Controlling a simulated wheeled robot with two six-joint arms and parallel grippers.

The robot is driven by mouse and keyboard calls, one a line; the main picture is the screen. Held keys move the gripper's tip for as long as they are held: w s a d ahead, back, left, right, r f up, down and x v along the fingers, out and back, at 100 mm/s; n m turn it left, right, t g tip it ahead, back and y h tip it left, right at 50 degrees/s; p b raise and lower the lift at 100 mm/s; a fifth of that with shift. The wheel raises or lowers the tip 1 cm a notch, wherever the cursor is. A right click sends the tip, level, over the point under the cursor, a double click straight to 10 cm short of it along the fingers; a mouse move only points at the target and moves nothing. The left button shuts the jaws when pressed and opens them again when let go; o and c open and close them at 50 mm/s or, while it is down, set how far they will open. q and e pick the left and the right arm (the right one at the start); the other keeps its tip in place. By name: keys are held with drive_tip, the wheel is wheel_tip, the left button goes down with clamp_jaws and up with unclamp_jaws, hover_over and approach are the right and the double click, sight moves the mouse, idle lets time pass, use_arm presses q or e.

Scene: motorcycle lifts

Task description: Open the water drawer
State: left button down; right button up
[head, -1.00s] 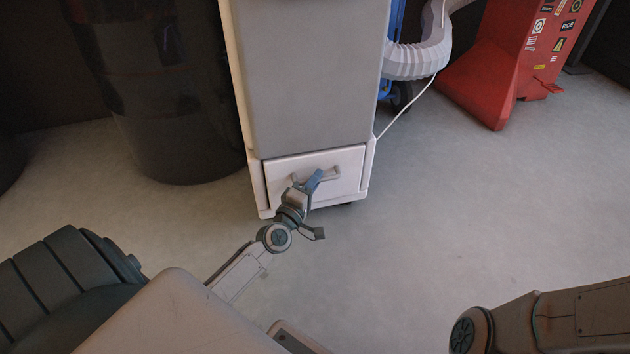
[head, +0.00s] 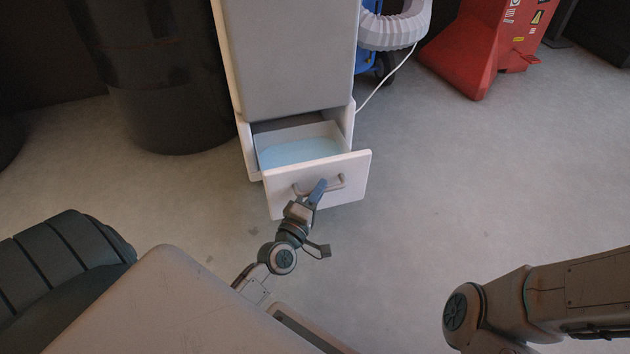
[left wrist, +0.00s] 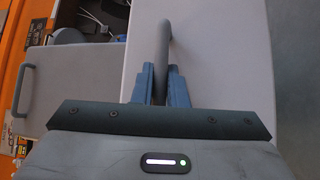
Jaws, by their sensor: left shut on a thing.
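The water drawer (head: 352,180) at the foot of the tall grey cabinet (head: 290,60) stands pulled out, with light blue water (head: 298,151) showing inside. Its front carries a grey bar handle (head: 336,182). My left gripper (head: 318,190) is shut on that handle. In the left wrist view the blue fingers (left wrist: 161,85) sit on both sides of the handle (left wrist: 162,45), in front of the pale drawer front (left wrist: 220,60). My right arm shows at the lower right of the head view, but its gripper is out of the frame.
A black barrel (head: 150,80) stands left of the cabinet. A white ribbed hose (head: 395,28) and a cable hang at its right. A red stand (head: 485,50) is at the upper right. The floor (head: 430,180) right of the drawer is clear.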

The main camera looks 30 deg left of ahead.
use_arm(q)
drive_tip(key=shift+s+d, duration=0.1)
drive_tip(key=shift+s, duration=0.05)
drive_tip(key=c, duration=1.5)
unclamp_jaws()
drive_tip(key=shift+o, duration=0.2)
drive_tip(key=s+f+b, duration=0.1)
drive_tip(key=s, duration=0.9)
drive_tip(key=shift+s+d+f+b, duration=0.3)
drive_tip(key=shift+d, duration=0.05)
